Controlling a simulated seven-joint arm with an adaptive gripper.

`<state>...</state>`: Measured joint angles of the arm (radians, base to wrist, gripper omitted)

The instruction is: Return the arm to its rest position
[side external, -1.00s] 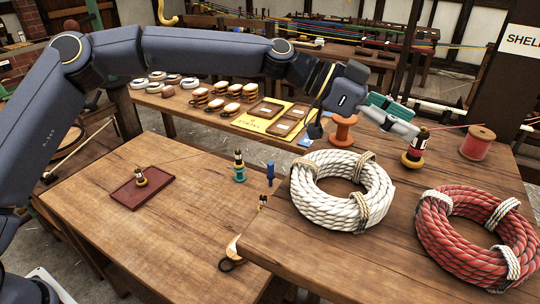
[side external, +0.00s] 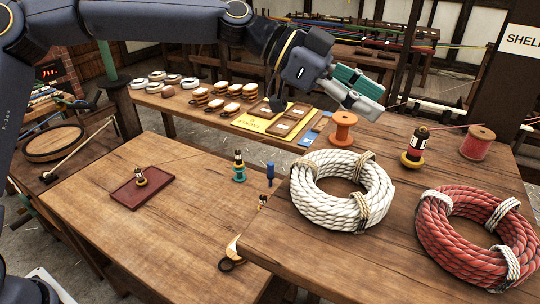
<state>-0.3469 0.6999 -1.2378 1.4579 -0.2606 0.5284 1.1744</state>
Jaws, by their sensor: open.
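My gripper (side external: 364,104) is in the upper middle of the side external view, raised above the back of the right-hand table and pointing down to the right. Its silver fingers and green part show. Nothing is seen between the fingers, and it is open. An orange spool (side external: 343,127) stands on the same table, just below and left of the fingertips.
White (side external: 326,214) and red (side external: 434,229) rope coils lie on the right table, near a red spool (side external: 477,142). The left table holds a dark red tray (side external: 122,193) with a small figure-like item (side external: 140,177). A green-ringed item (side external: 239,168) stands at its right. The left table's middle is clear.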

